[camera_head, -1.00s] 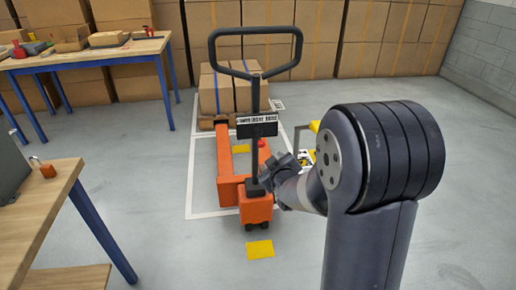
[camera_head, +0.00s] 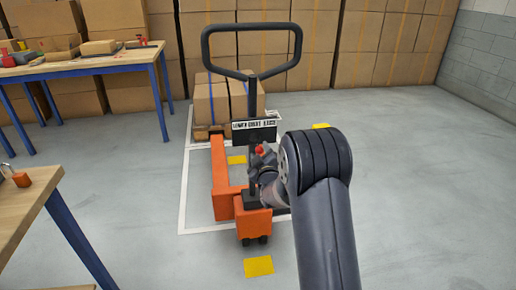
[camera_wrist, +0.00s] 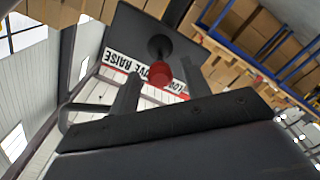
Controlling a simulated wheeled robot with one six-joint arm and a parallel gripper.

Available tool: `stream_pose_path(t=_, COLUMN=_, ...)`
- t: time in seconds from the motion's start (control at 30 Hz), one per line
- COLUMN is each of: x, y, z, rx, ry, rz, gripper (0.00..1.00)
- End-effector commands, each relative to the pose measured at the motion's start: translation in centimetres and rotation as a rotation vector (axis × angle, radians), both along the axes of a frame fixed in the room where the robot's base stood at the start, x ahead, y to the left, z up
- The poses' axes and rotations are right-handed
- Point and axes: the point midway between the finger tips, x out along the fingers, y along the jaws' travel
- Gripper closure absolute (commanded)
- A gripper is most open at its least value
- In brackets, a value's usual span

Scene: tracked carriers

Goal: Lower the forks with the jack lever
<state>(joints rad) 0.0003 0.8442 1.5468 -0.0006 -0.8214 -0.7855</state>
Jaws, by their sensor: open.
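The orange pallet jack (camera_head: 220,180) stands on the floor with its black loop handle (camera_head: 252,28) upright. A label plate (camera_head: 254,131) on the handle column reads lower, drive, raise; it also shows upside down in the wrist view (camera_wrist: 130,65). The jack lever, a dark stem with a red knob (camera_wrist: 161,72), sticks out beneath the plate and shows as a small red spot in the head view (camera_head: 259,149). My gripper (camera_head: 262,160) is open just at the knob. In the wrist view its fingertips (camera_wrist: 164,82) lie on either side of the knob, with no clear contact.
A pallet (camera_head: 203,131) with strapped cartons (camera_head: 217,101) sits at the forks. Workbenches stand at left (camera_head: 20,205) and back left (camera_head: 95,66). Stacked boxes (camera_head: 400,40) line the back wall. The floor at right is clear.

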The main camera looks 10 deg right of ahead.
Motion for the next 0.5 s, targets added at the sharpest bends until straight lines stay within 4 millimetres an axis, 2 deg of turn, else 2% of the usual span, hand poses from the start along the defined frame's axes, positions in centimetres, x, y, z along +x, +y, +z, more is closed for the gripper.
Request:
stream_pose_path(t=0.2, x=2.8, y=0.0, z=-0.1, rx=0.000, ry=0.000, rz=0.000, gripper=0.55)
stream_pose_path(t=0.5, x=4.1, y=0.0, z=0.0, rx=0.001, ry=0.001, rz=0.001, gripper=0.55)
